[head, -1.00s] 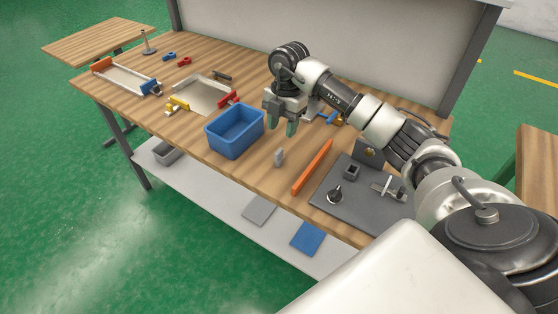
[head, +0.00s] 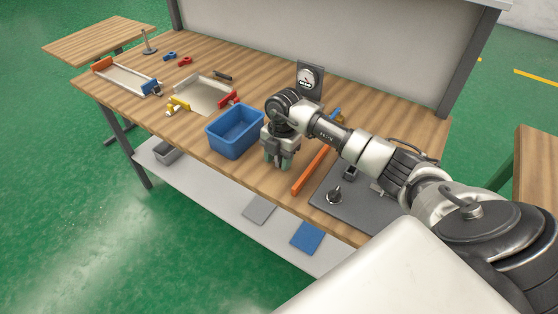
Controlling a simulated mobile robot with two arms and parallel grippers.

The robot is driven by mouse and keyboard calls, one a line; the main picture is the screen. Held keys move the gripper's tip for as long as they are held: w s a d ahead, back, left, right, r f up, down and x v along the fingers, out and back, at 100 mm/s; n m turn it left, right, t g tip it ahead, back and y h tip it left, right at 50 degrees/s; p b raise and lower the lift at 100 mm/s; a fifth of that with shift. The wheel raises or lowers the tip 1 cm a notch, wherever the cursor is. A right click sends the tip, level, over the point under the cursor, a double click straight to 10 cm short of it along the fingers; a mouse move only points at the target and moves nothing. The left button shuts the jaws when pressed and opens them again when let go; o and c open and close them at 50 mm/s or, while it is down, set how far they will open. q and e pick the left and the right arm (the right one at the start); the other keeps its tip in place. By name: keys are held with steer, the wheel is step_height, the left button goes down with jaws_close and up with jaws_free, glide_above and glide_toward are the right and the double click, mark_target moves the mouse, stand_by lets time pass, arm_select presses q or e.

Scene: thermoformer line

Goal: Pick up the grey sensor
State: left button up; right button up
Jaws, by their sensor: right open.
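My right gripper (head: 277,161) points down over the bench top, just right of the blue bin. Its greenish fingers are open. The small grey upright piece that stood at this spot in the earlier view, which looks like the grey sensor, is now hidden behind or between the fingers. I cannot tell whether the fingers touch it. My left gripper is not in view.
The blue bin (head: 218,142) stands close left of the gripper. An orange bar (head: 307,176) lies close on its right. A dark plate (head: 320,199) with small fixtures is further right. A gauge (head: 308,79) stands behind. The bench's front edge is near.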

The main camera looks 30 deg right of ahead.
jaws_close()
steer(key=shift+r, duration=0.1)
